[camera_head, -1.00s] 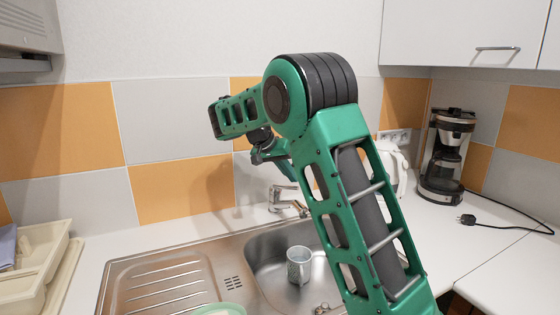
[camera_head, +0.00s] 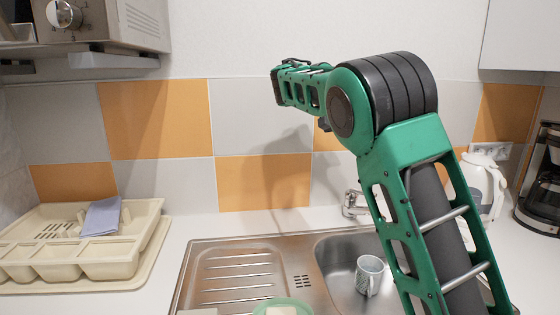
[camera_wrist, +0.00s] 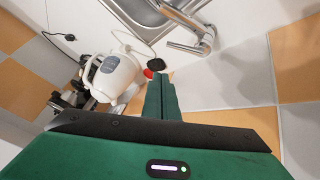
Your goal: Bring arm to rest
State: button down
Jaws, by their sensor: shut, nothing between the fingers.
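My green arm rises at the right of the head view, over the sink, and bends at a black-banded elbow toward the back wall. My gripper is not clearly visible in the head view. In the wrist view my gripper (camera_wrist: 161,84) shows its two green fingers pressed together, with nothing between them. The fingers point toward the counter near the white kettle (camera_wrist: 115,75), apart from it.
The steel sink (camera_head: 215,295) holds a patterned mug (camera_head: 368,275). A faucet (camera_head: 352,203) stands behind it. A beige cutlery tray (camera_head: 75,262) with a blue cloth (camera_head: 102,217) lies left. The kettle (camera_head: 482,185) and a coffee maker (camera_head: 541,185) stand right. A microwave (camera_head: 130,22) hangs upper left.

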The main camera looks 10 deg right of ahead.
jog(key=s+d+f+n+y, duration=0.1)
jog(key=s+d+f, duration=0.1)
jog(key=s+d, duration=0.35)
jog(key=s+d+f+g+y, duration=0.1)
jog(key=s+d+f+y, duration=0.15)
jog(key=s, duration=0.55)
jog(key=s+d+f+n, duration=0.1)
jog(key=s+d+f, duration=0.25)
jog(key=s, duration=0.35)
jog(key=s+a+f+y, duration=0.1)
jog(key=s+a+f, duration=0.2)
jog(key=s, duration=0.4)
jog(key=s+a+f+n+y, duration=0.1)
jog(key=s+a+f, duration=0.3)
jog(key=s, duration=0.4)
jog(key=s+a+f+n+y, duration=0.1)
jog(key=s+a+f+y, duration=0.1)
jog(key=s+f, duration=0.3)
jog(key=shift+s+a, duration=0.45)
jog(key=shift+s, duration=0.15)
jog(key=shift+s+a, duration=0.4)
jog(key=shift+s, duration=0.2)
jog(key=shift+r, duration=0.1)
